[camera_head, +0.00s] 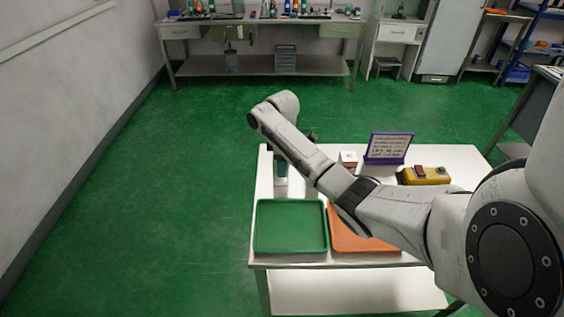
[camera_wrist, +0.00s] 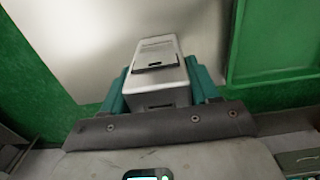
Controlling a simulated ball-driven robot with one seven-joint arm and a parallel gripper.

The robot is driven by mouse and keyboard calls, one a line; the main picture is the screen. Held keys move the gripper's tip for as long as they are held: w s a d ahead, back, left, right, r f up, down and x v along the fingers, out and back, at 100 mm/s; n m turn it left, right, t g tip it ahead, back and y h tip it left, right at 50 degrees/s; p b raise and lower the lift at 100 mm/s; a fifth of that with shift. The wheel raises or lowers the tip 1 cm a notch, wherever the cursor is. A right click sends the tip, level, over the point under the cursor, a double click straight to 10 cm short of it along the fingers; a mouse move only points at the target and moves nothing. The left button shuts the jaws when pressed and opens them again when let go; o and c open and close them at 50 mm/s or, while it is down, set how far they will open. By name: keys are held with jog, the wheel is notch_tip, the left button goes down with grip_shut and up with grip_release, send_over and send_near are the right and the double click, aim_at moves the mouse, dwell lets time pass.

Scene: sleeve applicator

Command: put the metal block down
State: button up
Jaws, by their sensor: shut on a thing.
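The metal block (camera_wrist: 158,72) is a grey box with a dark slot on its face, seen close up in the wrist view. My gripper (camera_wrist: 160,90) is shut on it, with a teal finger on each side. In the head view my gripper (camera_head: 281,170) hangs over the back left part of the white table, behind the green tray (camera_head: 290,228). The tray's edge also shows at the right in the wrist view (camera_wrist: 234,50), apart from the block. The head view does not let me tell whether the block touches the table.
An orange tray (camera_head: 352,242) lies right of the green one, partly hidden by my arm. A white box (camera_head: 348,158), a purple-framed sign (camera_head: 388,148) and a yellow control box (camera_head: 426,176) stand farther back on the table (camera_head: 455,160). The table's left edge is near my gripper.

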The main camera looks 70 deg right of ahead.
jog(key=o, duration=1.4)
jog(key=shift+f, duration=0.15)
notch_tip(320, 180, up, 11)
jog(key=shift+f+p, duration=0.1)
jog(key=shift+p, duration=0.9)
jog(key=shift+r+p, duration=0.65)
jog(key=shift+r, duration=0.15)
